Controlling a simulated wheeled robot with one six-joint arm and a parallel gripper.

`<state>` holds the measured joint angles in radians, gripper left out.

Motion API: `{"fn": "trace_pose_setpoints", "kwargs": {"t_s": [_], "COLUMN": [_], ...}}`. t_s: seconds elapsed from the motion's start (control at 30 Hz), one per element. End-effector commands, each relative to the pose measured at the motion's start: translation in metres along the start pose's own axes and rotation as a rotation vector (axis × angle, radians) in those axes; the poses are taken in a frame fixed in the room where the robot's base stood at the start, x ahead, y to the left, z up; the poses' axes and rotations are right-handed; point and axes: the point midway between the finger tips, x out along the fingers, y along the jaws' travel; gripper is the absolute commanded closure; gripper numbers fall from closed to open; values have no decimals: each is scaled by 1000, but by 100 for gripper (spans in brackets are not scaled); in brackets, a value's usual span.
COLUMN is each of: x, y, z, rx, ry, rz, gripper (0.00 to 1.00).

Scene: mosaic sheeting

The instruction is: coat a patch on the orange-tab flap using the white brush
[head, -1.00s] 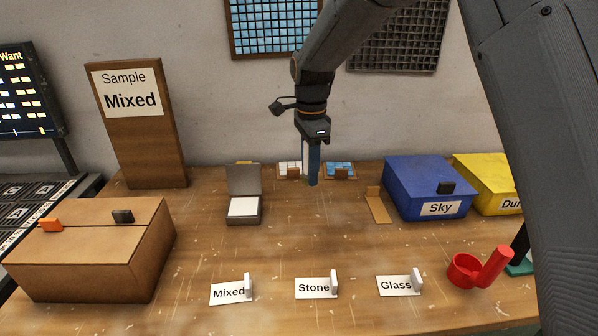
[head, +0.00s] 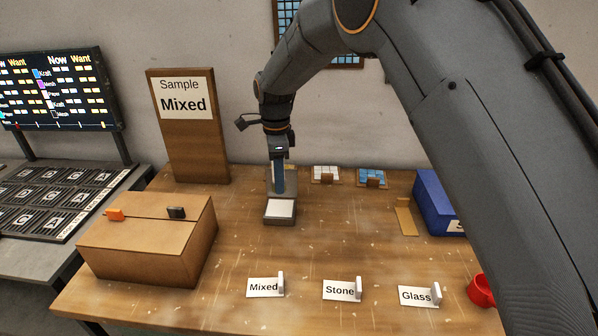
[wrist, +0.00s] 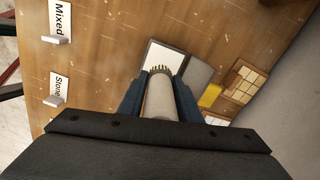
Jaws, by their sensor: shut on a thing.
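The cardboard box (head: 145,234) stands at the left of the table in the head view, its top closed along a seam. An orange tab (head: 115,214) and a black tab (head: 176,212) stand on its top; I cannot tell which flap each belongs to. My gripper (head: 278,178) is shut on the white brush (wrist: 158,100), whose pale handle and bristle tips show between the blue fingers in the wrist view. The brush is over or beside the open grey case with a white pad (head: 281,208); whether bristles touch the pad I cannot tell.
Mixed (head: 265,287), Stone (head: 341,290) and Glass (head: 414,296) cards line the front. Two small tile samples (head: 326,174) lie at the back. A blue box (head: 432,200) and a red holder (head: 480,290) are right. The table between box and case is clear.

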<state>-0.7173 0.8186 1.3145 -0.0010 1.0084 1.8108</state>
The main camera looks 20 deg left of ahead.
Motion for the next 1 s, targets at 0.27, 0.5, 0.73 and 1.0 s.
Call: {"fn": "trace_pose_setpoints", "kwargs": {"t_s": [0.27,0.5,0.73,1.0], "x": [14,38,57,60], "y": [-1,0,0,0], "z": [2,1,2,2], "rx": [0,0,0,0], "ry": [0,0,0,0], "rz": [0,1,0,-1], "gripper": [91,91,91,92]}}
